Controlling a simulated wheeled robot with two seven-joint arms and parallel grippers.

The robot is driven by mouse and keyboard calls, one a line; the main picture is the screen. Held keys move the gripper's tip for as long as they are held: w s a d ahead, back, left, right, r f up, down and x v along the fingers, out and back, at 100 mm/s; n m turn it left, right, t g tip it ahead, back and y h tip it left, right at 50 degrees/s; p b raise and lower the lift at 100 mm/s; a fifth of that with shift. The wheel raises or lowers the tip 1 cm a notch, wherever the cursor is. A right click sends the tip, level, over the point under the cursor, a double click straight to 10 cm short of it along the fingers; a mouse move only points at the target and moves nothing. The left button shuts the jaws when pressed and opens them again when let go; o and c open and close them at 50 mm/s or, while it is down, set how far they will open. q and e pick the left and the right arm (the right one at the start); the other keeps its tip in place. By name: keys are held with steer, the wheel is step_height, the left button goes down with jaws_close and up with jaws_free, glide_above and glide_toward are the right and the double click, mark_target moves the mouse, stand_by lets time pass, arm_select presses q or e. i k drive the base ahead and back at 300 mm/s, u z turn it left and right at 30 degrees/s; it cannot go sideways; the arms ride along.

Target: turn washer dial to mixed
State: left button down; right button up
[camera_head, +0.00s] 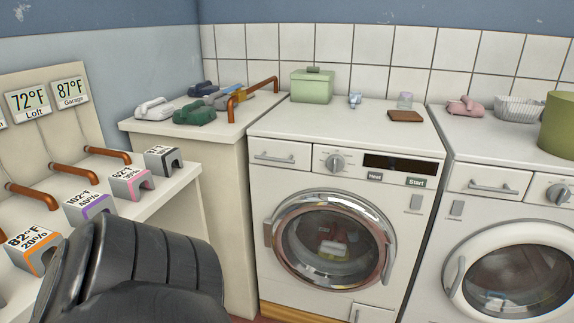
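The middle front-loading machine (290,185) has a round grey dial (335,162) on its panel, left of a dark display (398,164). Buttons marked Heat (375,176) and Start (416,182) sit below the display. The right front-loading machine (470,215) has a similar dial (560,193) at the picture's right edge. I cannot tell which machine is the washer. Any setting marks around the dials are too small to read. A black ribbed part of my arm fills the lower left. Neither gripper shows, and nothing of mine touches the dials.
Both round doors look shut; items show behind the middle one's glass (330,240). A green box (312,87), brown block (405,116) and pink item (465,106) stand on top. A shelf with temperature-labelled blocks (90,206) is at left. Space before the middle panel is clear.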

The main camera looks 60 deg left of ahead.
mark_target(335, 163)
steer(key=u, duration=2.1)
steer(key=i, duration=0.1)
steer(key=z, duration=0.1)
